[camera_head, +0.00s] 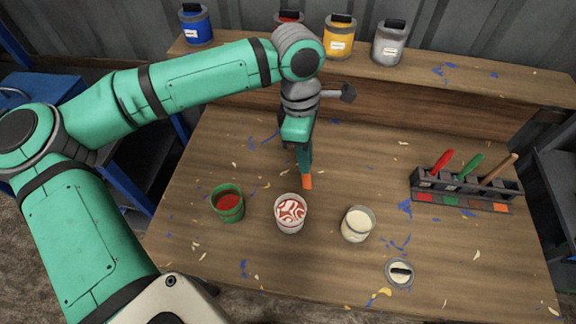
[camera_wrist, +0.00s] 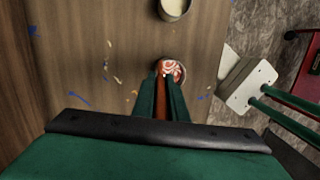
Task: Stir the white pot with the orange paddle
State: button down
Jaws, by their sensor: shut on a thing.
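My gripper (camera_head: 305,165) points down over the table, shut on an orange paddle (camera_head: 307,181). In the wrist view the paddle (camera_wrist: 164,108) shows as an orange-brown strip between the green fingers. Its visible end appears just behind a whitish pot (camera_head: 290,213) with red and white swirled contents, also in the wrist view (camera_wrist: 172,71). I cannot tell its height over that pot. A second pale pot (camera_head: 357,224) with plain cream contents stands to the right. A green pot (camera_head: 228,204) with red contents stands to the left.
A dark rack (camera_head: 464,195) at the right holds paddles with red, green and tan handles. A small lidded container (camera_head: 400,272) sits near the front. Several paint cans stand on the rear shelf (camera_head: 450,71). Blue and pale flakes dot the table (camera_head: 350,150).

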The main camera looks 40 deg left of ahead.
jog(key=s+a+r, duration=0.1)
jog(key=s, duration=0.4)
notch_tip(320, 180, down, 14)
jog(key=shift+n+h, duration=0.3)
dwell(1.2)
jog(key=shift+f, duration=0.1)
dwell(0.6)
